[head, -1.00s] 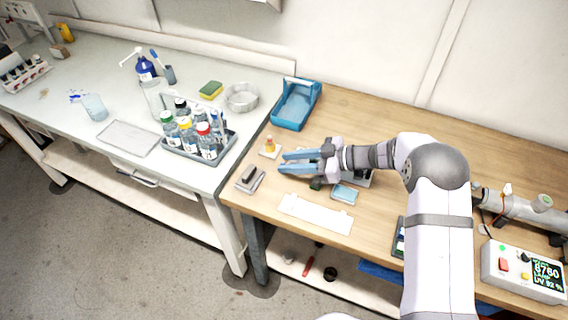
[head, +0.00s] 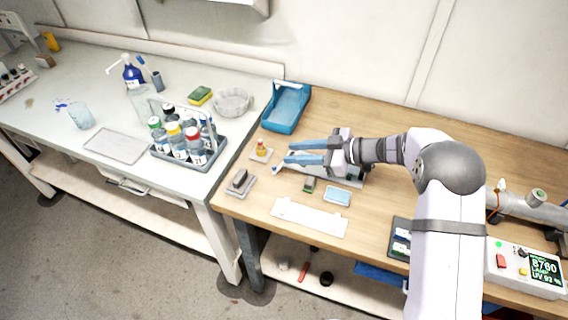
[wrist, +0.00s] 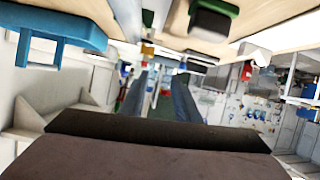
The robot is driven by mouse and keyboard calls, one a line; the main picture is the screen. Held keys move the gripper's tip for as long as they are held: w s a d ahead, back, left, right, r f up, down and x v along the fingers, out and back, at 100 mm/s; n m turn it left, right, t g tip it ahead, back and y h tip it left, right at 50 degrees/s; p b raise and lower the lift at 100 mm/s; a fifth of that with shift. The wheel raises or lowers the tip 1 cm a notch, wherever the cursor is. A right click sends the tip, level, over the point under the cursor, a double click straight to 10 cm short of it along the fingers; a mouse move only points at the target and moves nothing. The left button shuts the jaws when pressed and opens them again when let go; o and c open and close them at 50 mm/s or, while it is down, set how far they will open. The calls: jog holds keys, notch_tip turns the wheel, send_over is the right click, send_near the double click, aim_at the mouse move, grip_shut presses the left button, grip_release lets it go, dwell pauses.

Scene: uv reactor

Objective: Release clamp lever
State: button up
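My gripper (head: 288,154) is over the wooden bench, pointing left, with its two blue fingers apart and nothing between them. The open fingers (wrist: 160,95) also show in the wrist view. No part can be clearly made out as the clamp lever. A light flat fixture (head: 345,180) lies partly hidden under my gripper. A small dark green block (head: 309,185) is in front of it. A grey base with a dark block (head: 240,181) sits near the bench's left edge. A small orange-topped piece (head: 261,149) stands left of the fingertips.
A blue tray (head: 286,107) is at the back left of the bench. A white plate (head: 309,217) and a light-blue pad (head: 337,196) lie in front. A bottle caddy (head: 218,152) stands on the left table. A control box (head: 525,268) is at the right.

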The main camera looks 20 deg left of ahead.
jog(key=w+r+m+t+h+b, duration=0.1)
jog(key=w+r+m+t+h, duration=0.3)
jog(key=w, duration=0.4)
jog(key=w+r+m+t+h+b, duration=0.1)
jog(key=w+r+m+t+h, duration=0.1)
jog(key=w+r+t, duration=0.35)
jog(key=m+g+h+b, duration=0.2)
jog(key=m+g+h, duration=0.15)
jog(key=g, duration=0.35)
send_near(275, 166)
jog(key=shift+n, duration=0.45)
jog(key=shift+p+x, duration=0.8)
jog(key=shift+x, duration=3.45)
jog(key=shift+s, duration=0.1)
jog(key=shift+c, duration=0.6)
jog(key=shift+t, duration=0.25)
grip_shut()
